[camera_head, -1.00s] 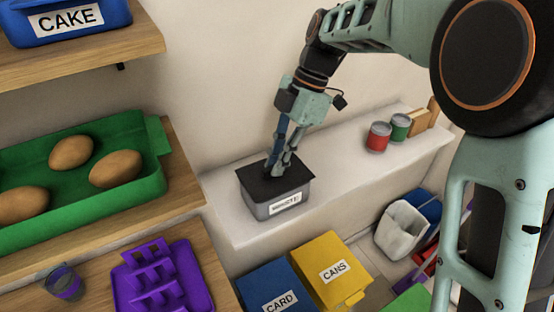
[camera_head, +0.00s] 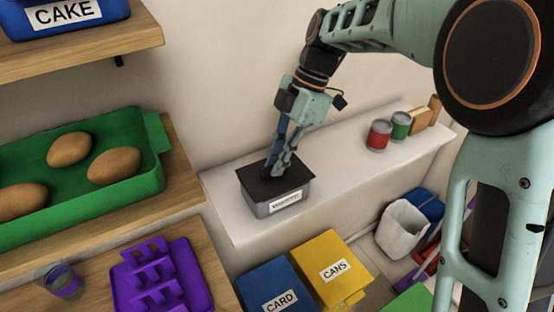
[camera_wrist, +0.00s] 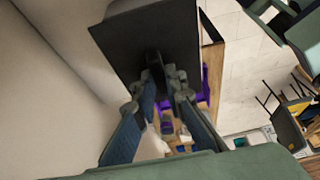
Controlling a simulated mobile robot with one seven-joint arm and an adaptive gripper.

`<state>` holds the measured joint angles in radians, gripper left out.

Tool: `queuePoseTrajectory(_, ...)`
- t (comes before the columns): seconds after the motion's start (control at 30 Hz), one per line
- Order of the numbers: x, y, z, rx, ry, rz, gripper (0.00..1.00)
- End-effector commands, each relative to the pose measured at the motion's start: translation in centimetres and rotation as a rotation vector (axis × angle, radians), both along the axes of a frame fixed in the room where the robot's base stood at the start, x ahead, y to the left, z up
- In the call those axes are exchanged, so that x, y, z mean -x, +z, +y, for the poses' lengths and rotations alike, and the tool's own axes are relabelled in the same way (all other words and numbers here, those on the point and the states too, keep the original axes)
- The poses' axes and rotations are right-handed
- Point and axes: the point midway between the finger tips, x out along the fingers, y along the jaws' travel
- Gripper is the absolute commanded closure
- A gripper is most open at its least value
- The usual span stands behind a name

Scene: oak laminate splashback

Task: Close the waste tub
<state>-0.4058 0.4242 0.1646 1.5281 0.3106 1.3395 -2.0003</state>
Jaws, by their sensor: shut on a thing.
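The waste tub (camera_head: 262,208) is a small grey box with a white label on its front, standing on the white ledge. Its flat black lid (camera_head: 297,178) lies over the tub's top, roughly lined up with the rim; I cannot tell whether it is fully seated. My gripper (camera_head: 271,170) points down from above and is shut on the lid's knob, which the fingers mostly hide. In the wrist view, the dark lid (camera_wrist: 150,35) fills the upper middle, and the fingertips of my gripper (camera_wrist: 162,80) close around its dark knob.
The ledge (camera_head: 340,152) is clear between the tub and the red can (camera_head: 379,135) and green can (camera_head: 400,125). Blue card (camera_head: 270,278) and yellow cans (camera_head: 325,255) bins stand below. A green egg tray (camera_head: 120,200) and purple rack (camera_head: 180,265) are at left.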

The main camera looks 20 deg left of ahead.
Motion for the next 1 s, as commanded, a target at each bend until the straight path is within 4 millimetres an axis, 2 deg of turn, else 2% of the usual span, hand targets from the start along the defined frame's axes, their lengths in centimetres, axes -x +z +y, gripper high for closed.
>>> queuePoseTrajectory(0.23, 0.0, -0.07, 0.03, 0.0, 0.001, 0.0, 1.0)
queuePoseTrajectory(0.27, 0.0, -0.07, 0.03, 0.0, 0.001, 0.0, 0.88)
queuePoseTrajectory(0.43, -0.01, -0.07, 0.02, 0.0, 0.0, 0.0, 0.69)
queuePoseTrajectory(0.63, -0.01, -0.08, 0.02, 0.0, 0.0, 0.0, 0.69)
queuePoseTrajectory(0.8, 0.0, -0.09, 0.01, 0.0, 0.0, 0.0, 0.51)
queuePoseTrajectory(1.0, 0.0, -0.09, 0.01, 0.0, 0.0, 0.0, 0.51)
